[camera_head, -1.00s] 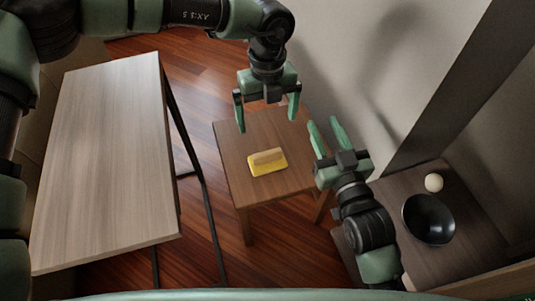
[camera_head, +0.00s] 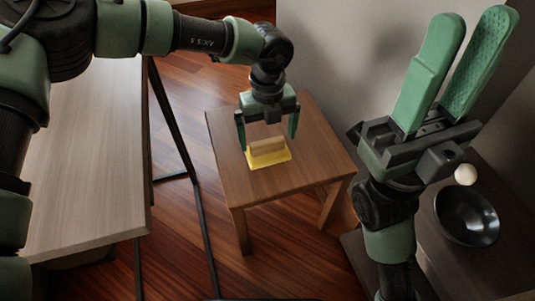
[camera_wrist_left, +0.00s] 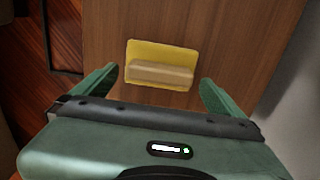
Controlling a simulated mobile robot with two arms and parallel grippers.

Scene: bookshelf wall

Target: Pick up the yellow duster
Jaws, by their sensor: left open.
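The yellow duster (camera_head: 268,157) lies on a small brown wooden table, its tan block-shaped handle facing up. It also shows in the left wrist view (camera_wrist_left: 161,55), flat on the wood, ahead of the fingers. My left gripper (camera_head: 267,134) is open and points down over the duster, with one finger towards each side. In the left wrist view the open fingers (camera_wrist_left: 158,88) are empty, and the duster lies between their lines, apart from them. My right gripper (camera_head: 462,70) is raised at the right, fingers pointing up, spread apart and empty.
The small table (camera_head: 315,165) is otherwise bare. A long light wood table (camera_head: 85,170) with a dark metal frame stands at the left. A dark shelf at the right holds a black bowl (camera_head: 467,216) and a pale ball (camera_head: 465,174). A grey wall stands behind.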

